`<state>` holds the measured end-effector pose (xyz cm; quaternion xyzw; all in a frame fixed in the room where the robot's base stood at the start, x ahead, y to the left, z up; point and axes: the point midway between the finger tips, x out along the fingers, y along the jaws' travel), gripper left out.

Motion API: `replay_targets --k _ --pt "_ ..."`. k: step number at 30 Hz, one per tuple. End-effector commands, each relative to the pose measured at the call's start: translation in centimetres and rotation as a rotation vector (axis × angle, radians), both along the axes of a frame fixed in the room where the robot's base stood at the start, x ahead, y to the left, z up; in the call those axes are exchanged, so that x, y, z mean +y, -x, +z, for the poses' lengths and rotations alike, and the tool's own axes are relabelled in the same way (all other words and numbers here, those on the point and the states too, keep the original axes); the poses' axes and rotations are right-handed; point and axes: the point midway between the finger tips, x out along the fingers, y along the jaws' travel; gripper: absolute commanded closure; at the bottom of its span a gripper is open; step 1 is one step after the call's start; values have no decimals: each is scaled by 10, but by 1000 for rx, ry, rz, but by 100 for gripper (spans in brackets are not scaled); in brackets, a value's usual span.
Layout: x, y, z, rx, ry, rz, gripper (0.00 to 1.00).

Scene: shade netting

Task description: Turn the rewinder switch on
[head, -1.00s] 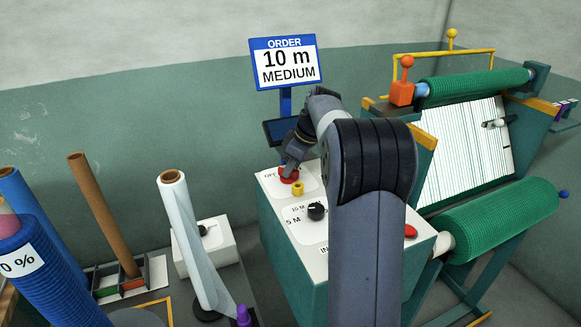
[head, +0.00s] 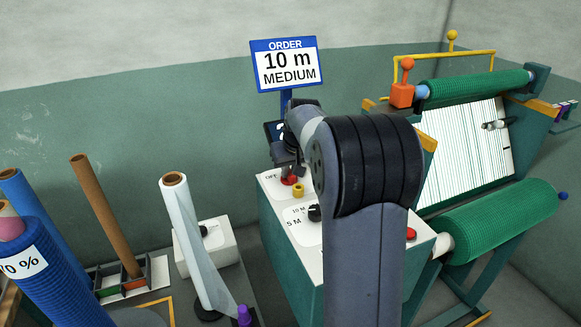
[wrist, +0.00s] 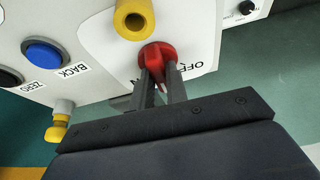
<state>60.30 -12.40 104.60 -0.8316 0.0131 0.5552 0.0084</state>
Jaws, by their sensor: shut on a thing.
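The rewinder switch is a red rotary knob (head: 289,180) on the white sloping top of the control box, right of the OFF label. In the wrist view the red knob (wrist: 157,57) sits on a white plate, with the OFF label to its right and part of another label, an N, to its left. My gripper (wrist: 162,78) is shut on the knob, one finger on each side of its raised grip. In the head view my gripper (head: 289,171) reaches down onto the knob from above. The fingers and arm hide part of the knob, so its exact setting is hard to tell.
A yellow post (wrist: 133,18) stands close beside the knob. A black dial (head: 314,213) marked 10 M and 5 M is nearer the front.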

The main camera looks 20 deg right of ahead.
Motion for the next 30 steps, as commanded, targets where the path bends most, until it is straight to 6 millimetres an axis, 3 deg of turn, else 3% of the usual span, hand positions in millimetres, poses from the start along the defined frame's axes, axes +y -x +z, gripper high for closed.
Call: replay_targets --k 18,30 --pt "4 -1 1 0 1 -550 100" --pt "4 -2 0 1 0 -742 100"
